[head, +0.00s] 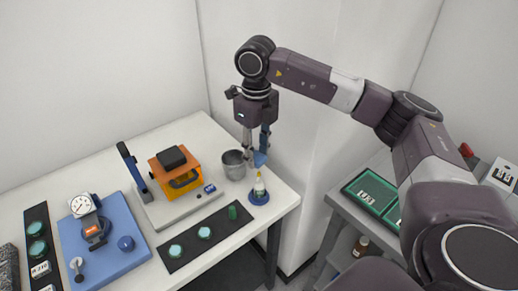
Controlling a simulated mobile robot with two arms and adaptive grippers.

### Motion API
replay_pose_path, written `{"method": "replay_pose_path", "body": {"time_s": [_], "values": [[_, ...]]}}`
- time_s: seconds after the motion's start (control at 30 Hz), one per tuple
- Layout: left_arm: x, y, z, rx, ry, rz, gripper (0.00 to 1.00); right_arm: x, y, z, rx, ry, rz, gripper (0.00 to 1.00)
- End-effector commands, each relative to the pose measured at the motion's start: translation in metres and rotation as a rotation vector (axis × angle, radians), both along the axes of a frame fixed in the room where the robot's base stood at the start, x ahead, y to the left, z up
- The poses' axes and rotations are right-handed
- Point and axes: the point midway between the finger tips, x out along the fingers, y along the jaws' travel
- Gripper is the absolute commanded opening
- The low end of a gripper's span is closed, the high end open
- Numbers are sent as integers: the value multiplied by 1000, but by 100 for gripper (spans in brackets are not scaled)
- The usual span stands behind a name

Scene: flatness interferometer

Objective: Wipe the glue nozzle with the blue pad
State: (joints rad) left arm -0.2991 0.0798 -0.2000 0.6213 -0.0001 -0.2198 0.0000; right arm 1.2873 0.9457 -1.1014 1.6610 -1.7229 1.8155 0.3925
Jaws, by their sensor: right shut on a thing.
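My right gripper (256,152) points down above the back right corner area of the white table and is shut on the blue pad (260,159). The pad hangs between the fingertips, just above the glue bottle's tip. The glue bottle (259,188) is small and pale with a yellowish nozzle (259,176), and stands upright on a round blue base (259,197). I cannot tell whether pad and nozzle touch. My left gripper is not in view.
A grey metal cup (234,166) stands close left of the bottle. An orange device (175,171) on a grey base, a black strip (172,264) with green discs, and a blue plate (72,238) with a dial gauge fill the table. A side table (345,210) holds green trays.

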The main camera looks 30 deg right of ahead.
Motion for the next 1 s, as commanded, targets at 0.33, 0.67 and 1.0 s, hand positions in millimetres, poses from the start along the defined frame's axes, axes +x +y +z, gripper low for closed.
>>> {"method": "replay_pose_path", "body": {"time_s": [0.33,0.67,1.0], "values": [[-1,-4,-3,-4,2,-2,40,5,-10,-4,1,6,-192,11],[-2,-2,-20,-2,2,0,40,4,-10,-28,1,7,-188,11],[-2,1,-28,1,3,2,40,4,-10,-42,2,5,-187,11]]}}
